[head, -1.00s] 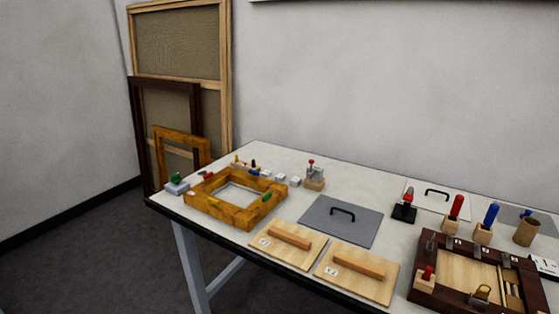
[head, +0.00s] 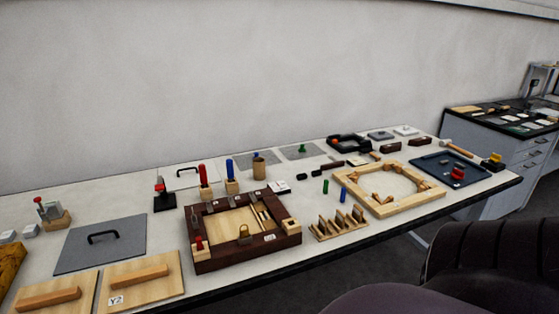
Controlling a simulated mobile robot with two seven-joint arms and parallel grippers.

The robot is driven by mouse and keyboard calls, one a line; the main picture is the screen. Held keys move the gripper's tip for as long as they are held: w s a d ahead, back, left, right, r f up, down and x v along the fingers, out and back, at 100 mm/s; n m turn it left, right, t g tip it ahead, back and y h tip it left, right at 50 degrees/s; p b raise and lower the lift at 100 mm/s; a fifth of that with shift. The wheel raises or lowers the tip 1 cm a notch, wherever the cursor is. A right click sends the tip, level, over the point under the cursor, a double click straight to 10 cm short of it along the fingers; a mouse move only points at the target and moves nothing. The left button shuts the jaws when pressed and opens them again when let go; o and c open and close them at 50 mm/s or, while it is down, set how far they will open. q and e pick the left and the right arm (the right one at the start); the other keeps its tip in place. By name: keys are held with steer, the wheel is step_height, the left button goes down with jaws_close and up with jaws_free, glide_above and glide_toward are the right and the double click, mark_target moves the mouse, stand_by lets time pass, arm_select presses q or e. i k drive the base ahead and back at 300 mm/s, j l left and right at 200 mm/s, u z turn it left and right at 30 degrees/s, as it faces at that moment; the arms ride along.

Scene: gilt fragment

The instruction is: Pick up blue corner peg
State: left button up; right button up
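A small blue peg (head: 343,195) stands upright on the table (head: 140,210), in front of the left side of the pale wooden frame (head: 405,208). A similar green peg (head: 325,186) stands just left of it. A taller blue-handled piece (head: 230,168) stands in a wooden block beside a red-handled one (head: 203,174), behind the dark wooden frame (head: 205,262). Neither of my grippers is in view.
A slotted wooden rack (head: 338,228) sits in front of the blue peg. A blue tray (head: 450,172) lies on the right, near a hammer (head: 457,147). Dark chairs (head: 490,265) stand before the table's right end. A grey cabinet (head: 510,160) is beyond.

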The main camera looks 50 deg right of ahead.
mark_target(344, 190)
steer(key=z, duration=0.95)
steer(key=l+z, duration=0.15)
steer(key=z, duration=0.2)
steer(key=i+l+z, duration=0.1)
steer(key=z, duration=0.3)
steer(key=i+z, duration=0.15)
steer(key=z, duration=0.2)
steer(key=i+l, duration=0.1)
